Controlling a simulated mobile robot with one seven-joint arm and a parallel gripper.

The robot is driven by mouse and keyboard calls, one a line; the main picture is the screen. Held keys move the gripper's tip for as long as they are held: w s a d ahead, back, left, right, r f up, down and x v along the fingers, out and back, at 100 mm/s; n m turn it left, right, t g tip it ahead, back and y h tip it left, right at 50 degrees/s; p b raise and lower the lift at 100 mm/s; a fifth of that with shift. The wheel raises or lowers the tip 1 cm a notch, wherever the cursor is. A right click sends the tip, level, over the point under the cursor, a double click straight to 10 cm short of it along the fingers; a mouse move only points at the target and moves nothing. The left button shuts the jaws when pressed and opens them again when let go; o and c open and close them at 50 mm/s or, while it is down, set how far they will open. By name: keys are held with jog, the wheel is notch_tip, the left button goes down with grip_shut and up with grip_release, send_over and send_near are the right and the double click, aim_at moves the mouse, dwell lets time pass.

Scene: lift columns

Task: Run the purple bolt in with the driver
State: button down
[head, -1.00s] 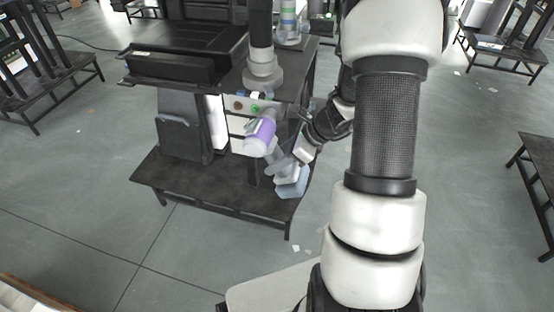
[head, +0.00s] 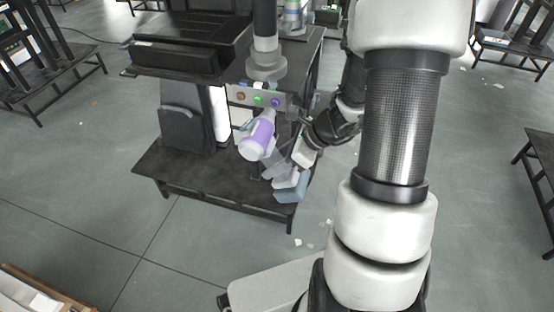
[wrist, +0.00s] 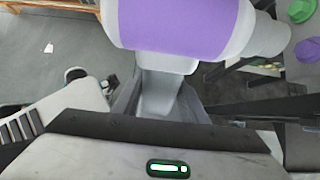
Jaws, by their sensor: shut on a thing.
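The driver (head: 262,133), a fat tool with a purple band and white ends, is in my gripper (head: 267,147), which is shut on it. In the head view it points up toward the panel, its narrow end just below the purple bolt (head: 276,102). The purple bolt is the rightmost of three on the panel's front. In the wrist view the driver (wrist: 180,25) crosses the top, its white nose toward the right. The purple bolt (wrist: 308,50) shows there at the right edge, apart from the nose. The fingers' contact is partly hidden.
The grey panel (head: 249,98) also carries a brown bolt (head: 240,96) and a green bolt (head: 258,99). A dark column with a grey foot (head: 266,66) stands above it. A black stand with a low platform (head: 215,185) lies below.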

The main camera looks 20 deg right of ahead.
jog(key=shift+s+a, duration=0.15)
dwell(0.3)
jog(key=s+a+b, duration=0.1)
jog(key=s+a, duration=0.1)
jog(key=s, duration=0.1)
jog(key=shift+s+a, duration=0.1)
jog(key=shift+a, duration=0.1)
jog(key=shift+d+r, duration=0.1)
dwell(0.5)
